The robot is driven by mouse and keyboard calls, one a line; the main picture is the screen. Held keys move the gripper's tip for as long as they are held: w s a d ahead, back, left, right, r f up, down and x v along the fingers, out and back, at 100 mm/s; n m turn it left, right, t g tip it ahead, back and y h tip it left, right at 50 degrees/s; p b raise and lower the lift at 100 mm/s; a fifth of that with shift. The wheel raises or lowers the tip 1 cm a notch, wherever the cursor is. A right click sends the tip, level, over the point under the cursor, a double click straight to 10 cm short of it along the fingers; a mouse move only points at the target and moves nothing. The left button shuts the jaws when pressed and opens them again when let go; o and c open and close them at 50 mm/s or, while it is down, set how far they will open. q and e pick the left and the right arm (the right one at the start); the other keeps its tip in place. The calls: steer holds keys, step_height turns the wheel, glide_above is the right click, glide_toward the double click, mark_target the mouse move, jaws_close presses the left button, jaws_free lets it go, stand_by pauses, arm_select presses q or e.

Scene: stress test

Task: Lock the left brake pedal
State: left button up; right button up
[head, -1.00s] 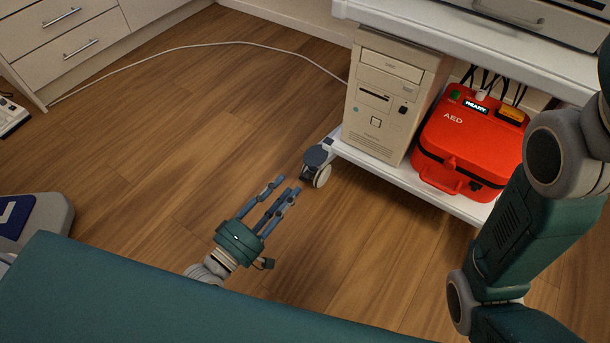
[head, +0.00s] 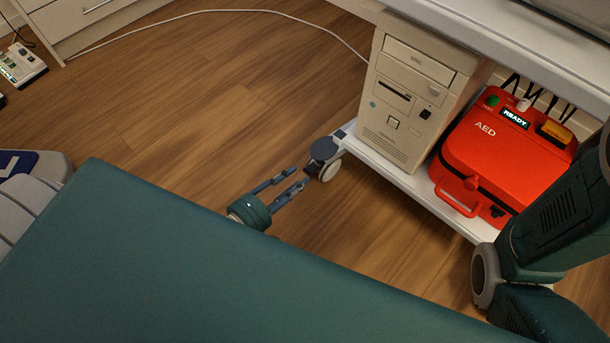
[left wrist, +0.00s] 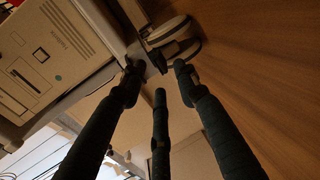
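The cart's left front caster (head: 329,172) has a pale wheel with a dark blue-grey housing and brake pedal (head: 323,149) above it. In the left wrist view the caster (left wrist: 168,30) lies just beyond the fingertips, its dark pedal part partly hidden by shadow and a finger. My left gripper (head: 300,176) is low over the floor, pointing at the caster, fingertips close beside it. Whether they touch it I cannot tell. Its fingers (left wrist: 158,74) are spread apart with nothing between them. The pedal's position, up or down, is not clear. My right gripper is out of view.
The white cart's lower shelf (head: 376,158) carries a beige computer tower (head: 402,95) and a red AED case (head: 507,150). A white cable (head: 245,12) crosses the floor behind. The wooden floor (head: 200,110) left of the caster is clear.

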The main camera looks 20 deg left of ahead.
mark_target(306, 173)
arm_select(q)
steer(key=shift+b+x, duration=0.65)
steer(key=shift+x, duration=1.5)
steer(key=shift+r, duration=0.1)
